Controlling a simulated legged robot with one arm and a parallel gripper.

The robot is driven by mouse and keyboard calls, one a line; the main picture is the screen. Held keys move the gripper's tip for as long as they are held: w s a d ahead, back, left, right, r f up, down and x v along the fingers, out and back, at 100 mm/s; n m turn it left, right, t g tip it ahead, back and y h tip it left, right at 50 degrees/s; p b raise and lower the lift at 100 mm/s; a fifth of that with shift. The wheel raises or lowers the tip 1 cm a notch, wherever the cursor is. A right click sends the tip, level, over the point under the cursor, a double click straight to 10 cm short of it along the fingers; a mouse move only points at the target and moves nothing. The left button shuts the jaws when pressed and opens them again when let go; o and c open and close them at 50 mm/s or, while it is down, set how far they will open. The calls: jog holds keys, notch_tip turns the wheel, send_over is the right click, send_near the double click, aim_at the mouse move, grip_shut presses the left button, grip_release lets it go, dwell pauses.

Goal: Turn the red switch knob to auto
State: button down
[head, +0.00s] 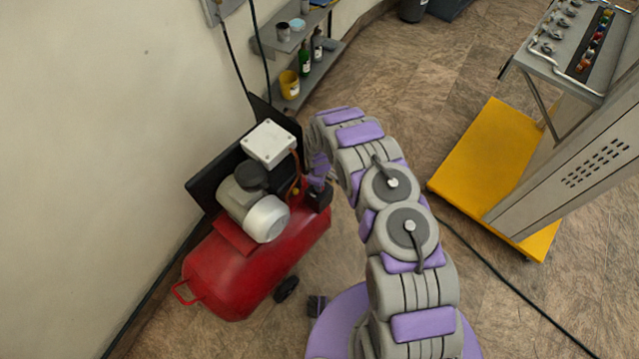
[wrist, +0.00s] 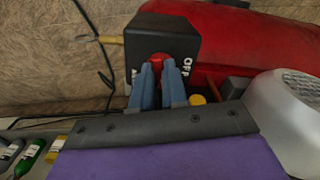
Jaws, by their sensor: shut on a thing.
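The black switch box (wrist: 160,32) is at the top middle of the wrist view, in front of the red compressor tank (wrist: 245,40). White "OFF" lettering shows on its right side; part of another label on the left is covered by a finger. The red switch knob (wrist: 158,59) sits on the box between the labels. My gripper (wrist: 158,67) has its two blue fingers on either side of the knob and is shut on it. Which way the knob points cannot be told. In the head view the switch box (head: 319,196) is beside my wrist, and the knob is hidden.
The grey motor (head: 255,205) and a white-lidded box (head: 268,143) sit on the compressor tank (head: 245,265). A shelf with bottles (head: 315,75) stands behind. A yellow-based trolley (head: 480,165) is at right. A cable (head: 500,280) crosses the floor.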

jog(key=shift+w+a+m, duration=0.1)
jog(key=shift+a+m, duration=0.05)
jog(key=shift+m, duration=1.45)
jog(key=c, duration=1.2)
grip_release()
jog(key=shift+o, duration=0.2)
jog(key=shift+r, duration=0.25)
notch_tip(320, 180, up, 17)
jog(key=p, duration=0.2)
jog(key=shift+f, duration=0.15)
jog(key=shift+a, duration=0.1)
